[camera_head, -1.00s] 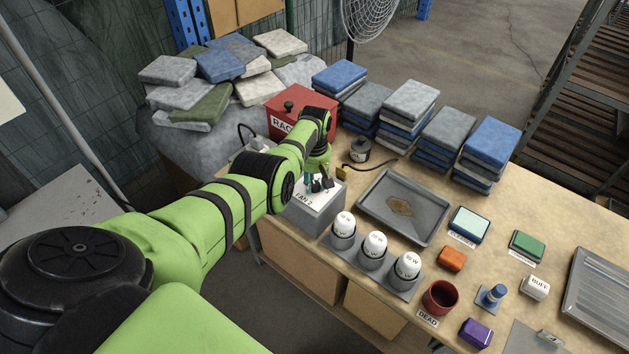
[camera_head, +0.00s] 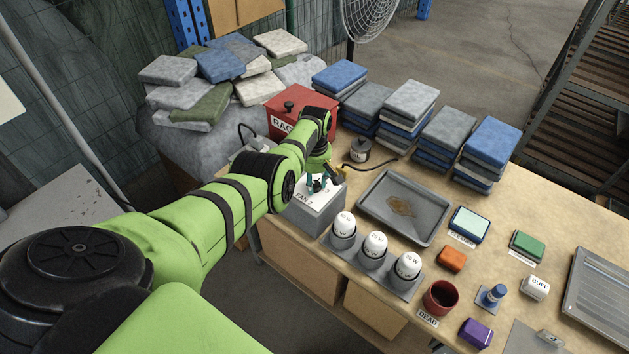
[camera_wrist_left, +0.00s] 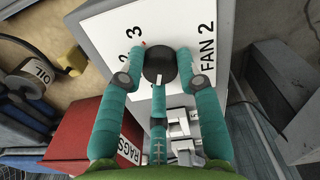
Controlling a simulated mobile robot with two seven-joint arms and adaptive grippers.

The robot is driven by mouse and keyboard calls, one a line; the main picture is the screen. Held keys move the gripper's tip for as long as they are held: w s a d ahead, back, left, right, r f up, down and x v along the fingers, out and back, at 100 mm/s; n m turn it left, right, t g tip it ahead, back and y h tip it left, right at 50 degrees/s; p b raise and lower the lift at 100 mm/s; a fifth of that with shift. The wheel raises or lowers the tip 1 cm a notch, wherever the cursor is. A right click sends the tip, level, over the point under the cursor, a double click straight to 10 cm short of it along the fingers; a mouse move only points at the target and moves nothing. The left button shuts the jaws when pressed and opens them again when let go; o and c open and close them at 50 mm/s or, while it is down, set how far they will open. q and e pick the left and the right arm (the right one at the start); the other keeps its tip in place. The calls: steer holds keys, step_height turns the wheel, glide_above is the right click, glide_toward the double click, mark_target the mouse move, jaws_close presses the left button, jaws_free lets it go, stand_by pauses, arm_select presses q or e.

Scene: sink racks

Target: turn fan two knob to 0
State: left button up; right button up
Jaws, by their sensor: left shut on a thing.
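The fan two knob (camera_wrist_left: 160,64) is a round black knob with a white pointer line, on the white face of the FAN 2 box (camera_wrist_left: 98,22). In the left wrist view the line points down the picture, away from the visible 2 and 3. My left gripper (camera_wrist_left: 161,60) has its teal fingers around the knob, one on each side and a third below, shut on it. In the head view the left gripper (camera_head: 317,184) is over the grey FAN 2 box (camera_head: 318,219), partly hiding the knob. My right gripper is not in view.
A red RAGS box (camera_head: 285,122) stands behind the FAN 2 box. An oil can (camera_head: 360,150) and a grey tray (camera_head: 372,222) are to its right. Three white bulbs in a grey holder (camera_head: 371,259) stand close in front.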

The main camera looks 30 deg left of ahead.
mark_target(316, 185)
arm_select(q)
steer(key=o, duration=1.1)
steer(key=shift+s+d+f, duration=0.15)
steer(key=shift+d+f, duration=0.05)
steer(key=shift+d, duration=0.05)
steer(key=shift+o, duration=0.2)
steer(key=shift+a+r, duration=0.15)
steer(key=shift+r, duration=0.05)
steer(key=shift+w+r, duration=0.2)
steer(key=shift+r, duration=0.3)
step_height(316, 185, up, 11)
steer(key=shift+f, duration=0.1)
